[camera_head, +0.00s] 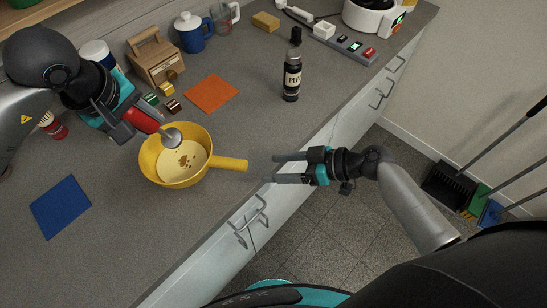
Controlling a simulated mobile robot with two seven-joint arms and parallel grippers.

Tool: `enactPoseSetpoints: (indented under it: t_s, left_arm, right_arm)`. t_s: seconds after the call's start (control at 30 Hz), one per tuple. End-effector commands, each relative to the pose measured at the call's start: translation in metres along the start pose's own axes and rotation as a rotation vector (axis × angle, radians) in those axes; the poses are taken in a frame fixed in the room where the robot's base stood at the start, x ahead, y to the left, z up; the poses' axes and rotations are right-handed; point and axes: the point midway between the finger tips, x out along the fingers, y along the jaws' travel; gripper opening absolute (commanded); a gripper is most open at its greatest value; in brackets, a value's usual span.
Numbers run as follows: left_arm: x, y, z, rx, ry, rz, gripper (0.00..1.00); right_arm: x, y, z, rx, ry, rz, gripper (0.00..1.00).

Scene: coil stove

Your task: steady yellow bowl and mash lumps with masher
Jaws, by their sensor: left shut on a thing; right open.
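The yellow bowl (148,165) with a long side handle (229,163) stands on the grey counter. Several small brown lumps (187,160) lie on its pale inside floor. My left gripper (135,124) is shut on the masher's red handle (141,120). The masher's round metal head (172,137) is over the bowl's upper left part; whether it touches anything inside, I cannot tell. My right gripper (271,168) is open, its two fingers pointing left just beyond the end of the bowl's handle. It appears apart from the handle.
An orange mat (211,93) and a blue mat (60,206) lie flat on the counter. A dark pepper bottle (292,70) stands behind the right gripper. A wooden box (155,60), a blue pot (191,35) and small blocks stand at the back. Cabinet handles (248,220) line the front edge.

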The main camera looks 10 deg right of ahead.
Motion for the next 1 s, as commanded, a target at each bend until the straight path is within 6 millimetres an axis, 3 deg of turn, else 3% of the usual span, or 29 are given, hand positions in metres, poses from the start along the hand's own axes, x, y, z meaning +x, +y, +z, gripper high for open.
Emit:
enactPoseSetpoints:
  t_s: [0.1,0.33,0.8,1.0]
  left_arm:
    - [0.000,0.000,0.000,0.000,0.001,0.002,0.00]
    - [0.000,0.000,0.000,0.000,0.001,0.001,0.00]
    - [0.000,0.001,0.000,0.000,0.001,0.002,0.00]
    - [0.000,0.001,0.000,0.000,0.001,0.002,0.00]
  right_arm:
    - [-0.006,-0.012,-0.025,-0.067,0.052,-0.054,0.69]
    - [0.002,-0.020,-0.039,-0.099,0.082,-0.083,0.69]
    - [0.086,-0.027,-0.044,-0.095,0.080,-0.081,0.69]
    - [0.106,-0.028,-0.045,-0.095,0.079,-0.080,0.69]
